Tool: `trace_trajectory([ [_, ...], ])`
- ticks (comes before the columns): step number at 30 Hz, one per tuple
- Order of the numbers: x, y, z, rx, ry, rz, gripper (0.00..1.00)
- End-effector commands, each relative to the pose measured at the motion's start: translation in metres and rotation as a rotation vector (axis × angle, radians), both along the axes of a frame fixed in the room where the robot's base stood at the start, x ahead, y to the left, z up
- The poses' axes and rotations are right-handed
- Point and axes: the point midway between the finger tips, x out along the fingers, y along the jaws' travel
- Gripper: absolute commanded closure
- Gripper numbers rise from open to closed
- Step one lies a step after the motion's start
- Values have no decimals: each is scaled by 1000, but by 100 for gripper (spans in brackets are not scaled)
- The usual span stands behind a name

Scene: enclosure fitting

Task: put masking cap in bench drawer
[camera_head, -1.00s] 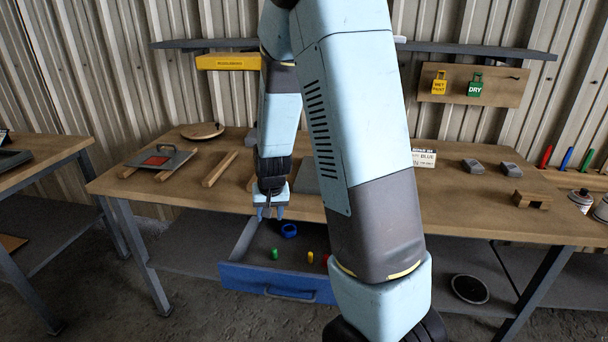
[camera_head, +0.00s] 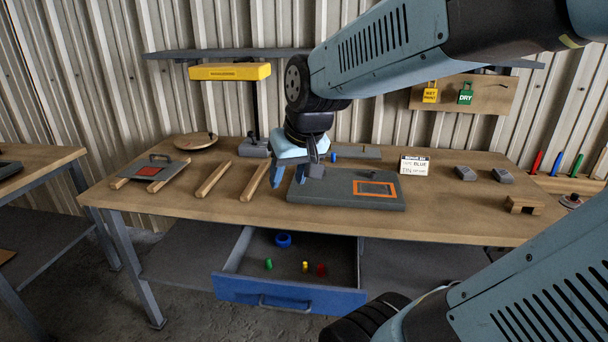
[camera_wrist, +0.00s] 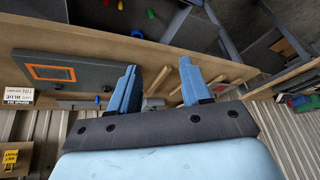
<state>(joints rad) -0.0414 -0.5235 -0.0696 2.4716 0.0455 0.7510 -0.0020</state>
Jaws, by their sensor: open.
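My gripper (camera_head: 297,174) is open and empty above the bench, in front of the left end of a grey panel with an orange-framed window (camera_head: 376,189). Its spread fingers show in the wrist view (camera_wrist: 160,85). A small blue cap (camera_head: 333,157) stands behind the panel, right of my gripper; a small blue spot (camera_wrist: 97,100) shows in the wrist view. The blue-fronted bench drawer (camera_head: 290,296) is pulled open. Inside lie a blue ring (camera_head: 283,240), a green cap (camera_head: 268,264), a yellow cap (camera_head: 305,266) and a red cap (camera_head: 321,269).
Wooden strips (camera_head: 213,179) and a grey plate with a handle (camera_head: 150,171) lie on the left of the bench. A card reading BLUE (camera_head: 415,166) stands to the right, near grey blocks (camera_head: 465,173). A yellow bar (camera_head: 230,71) overhangs the back.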

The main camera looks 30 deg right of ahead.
Motion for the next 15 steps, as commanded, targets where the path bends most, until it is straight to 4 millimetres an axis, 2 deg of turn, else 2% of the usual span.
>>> trace_trajectory([
  [3, -29, -3, 16, -27, -26, 14, 52],
  [7, -53, -4, 27, -54, -42, 25, 52],
  [10, -65, 4, 30, -68, -47, 29, 52],
  [15, -72, 5, 32, -78, -50, 32, 52],
])
